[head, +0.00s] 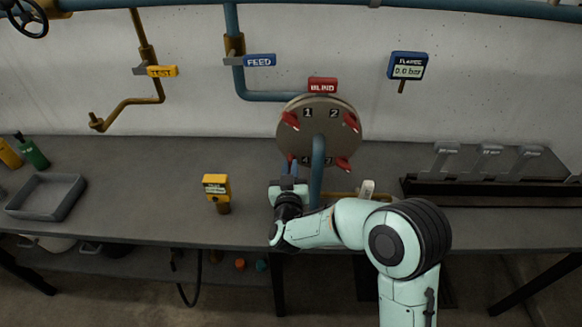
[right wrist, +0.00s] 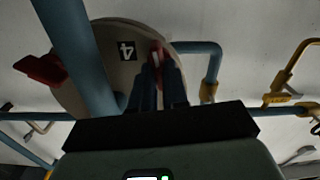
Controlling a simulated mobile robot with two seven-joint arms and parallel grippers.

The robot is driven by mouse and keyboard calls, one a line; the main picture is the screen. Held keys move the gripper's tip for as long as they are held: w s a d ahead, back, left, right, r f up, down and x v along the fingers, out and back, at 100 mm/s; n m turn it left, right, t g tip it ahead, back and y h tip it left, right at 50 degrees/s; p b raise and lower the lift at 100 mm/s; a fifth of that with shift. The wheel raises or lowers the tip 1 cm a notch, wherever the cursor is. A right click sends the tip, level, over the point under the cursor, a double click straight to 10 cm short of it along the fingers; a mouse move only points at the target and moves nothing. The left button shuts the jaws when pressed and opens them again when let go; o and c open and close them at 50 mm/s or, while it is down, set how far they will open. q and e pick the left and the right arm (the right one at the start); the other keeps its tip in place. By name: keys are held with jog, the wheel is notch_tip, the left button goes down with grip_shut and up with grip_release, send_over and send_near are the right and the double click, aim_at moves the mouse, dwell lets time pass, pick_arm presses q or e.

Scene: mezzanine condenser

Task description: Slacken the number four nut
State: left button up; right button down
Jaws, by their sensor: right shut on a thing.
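The round flange (head: 319,106) stands above the bench with several red nuts near its rim and number labels beside them. The number four nut is at its lower left and is mostly hidden by my gripper in the head view. In the right wrist view, the red number four nut (right wrist: 157,52) shows beside the "4" label (right wrist: 124,50). My right gripper (head: 290,172) has its fingers on this nut and is shut on it. The fingers also show in the right wrist view (right wrist: 160,78). My left gripper is in no view.
A blue pipe (head: 318,170) runs down in front of the flange, close beside my right gripper. A yellow-topped tool (head: 216,188) stands on the bench to the left. A grey tray (head: 46,197) is at far left, and a dark rack (head: 490,190) is at right.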

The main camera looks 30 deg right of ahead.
jog(key=n+p, duration=0.2)
jog(key=n, duration=0.2)
jog(key=shift+w+a+r+n, duration=0.1)
jog(key=shift+n, duration=0.2)
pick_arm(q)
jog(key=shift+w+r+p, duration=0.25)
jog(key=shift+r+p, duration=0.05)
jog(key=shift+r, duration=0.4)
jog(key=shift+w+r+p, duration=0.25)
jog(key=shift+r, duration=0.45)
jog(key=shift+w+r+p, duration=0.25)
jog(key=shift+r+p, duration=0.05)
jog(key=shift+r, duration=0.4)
pick_arm(e)
jog(key=shift+n, duration=2)
jog(key=c, duration=1.1)
grip_release()
jog(key=shift+c, duration=0.2)
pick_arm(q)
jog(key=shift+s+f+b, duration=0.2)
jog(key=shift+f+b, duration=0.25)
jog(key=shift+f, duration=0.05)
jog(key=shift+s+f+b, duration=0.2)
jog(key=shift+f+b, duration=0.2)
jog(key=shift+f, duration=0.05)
pick_arm(e)
jog(key=v, duration=1.3)
jog(key=shift+s, duration=0.25)
jog(key=shift+a+f, duration=0.1)
jog(key=shift+f, duration=0.1)
